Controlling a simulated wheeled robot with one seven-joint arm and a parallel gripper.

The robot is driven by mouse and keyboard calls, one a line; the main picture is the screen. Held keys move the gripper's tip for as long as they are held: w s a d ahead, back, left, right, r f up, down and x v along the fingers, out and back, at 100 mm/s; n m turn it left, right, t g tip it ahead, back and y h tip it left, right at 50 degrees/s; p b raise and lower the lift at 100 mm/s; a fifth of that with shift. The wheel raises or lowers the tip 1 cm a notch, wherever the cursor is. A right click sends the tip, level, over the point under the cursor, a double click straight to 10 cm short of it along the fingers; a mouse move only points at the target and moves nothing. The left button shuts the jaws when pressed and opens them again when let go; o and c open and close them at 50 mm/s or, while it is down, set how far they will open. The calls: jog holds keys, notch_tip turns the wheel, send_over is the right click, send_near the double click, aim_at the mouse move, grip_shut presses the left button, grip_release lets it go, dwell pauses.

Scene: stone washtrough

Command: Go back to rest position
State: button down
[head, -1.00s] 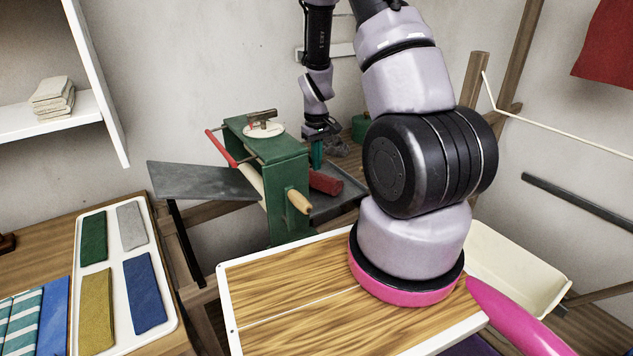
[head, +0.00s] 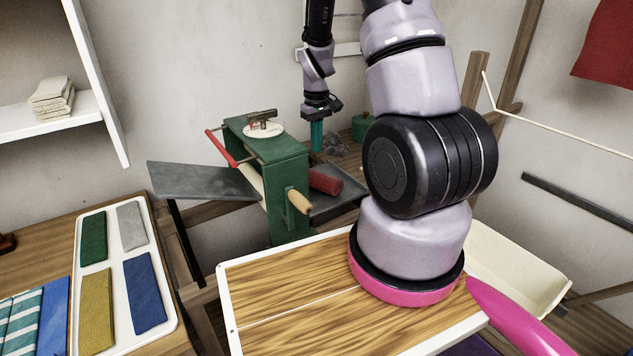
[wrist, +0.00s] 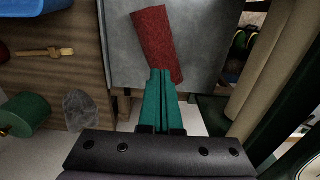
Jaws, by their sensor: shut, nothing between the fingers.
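My gripper (head: 317,137) is in the middle back of the head view, pointing down, with teal fingers. In the wrist view my gripper (wrist: 161,76) has its fingers together with nothing between them. A red cloth roll (head: 325,183) lies on the grey tray of the green mangle (head: 282,165), below and apart from my fingers. The roll also shows in the wrist view (wrist: 154,38), just beyond the fingertips.
The mangle has a wooden-handled roller and a grey feed board (head: 200,180) on its left. A white tray (head: 170,315) with several folded cloths is at left. A cream basin (head: 515,270) is at right. A green round item (head: 361,127) stands behind my arm.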

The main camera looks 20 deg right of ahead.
jog(key=s+a+r+m+t+y, duration=0.1)
jog(key=s+a+r+m+t, duration=0.15)
jog(key=r, duration=0.75)
jog(key=s+a+r+m+t, duration=0.1)
jog(key=s+a+r, duration=0.15)
jog(key=r, duration=0.85)
jog(key=s+a+r+m+t+y, duration=0.1)
jog(key=s+a+r+m+t, duration=0.2)
jog(key=s+r, duration=0.9)
jog(key=s, duration=0.4)
jog(key=shift+s+r+t, duration=0.35)
jog(key=shift+s, duration=0.05)
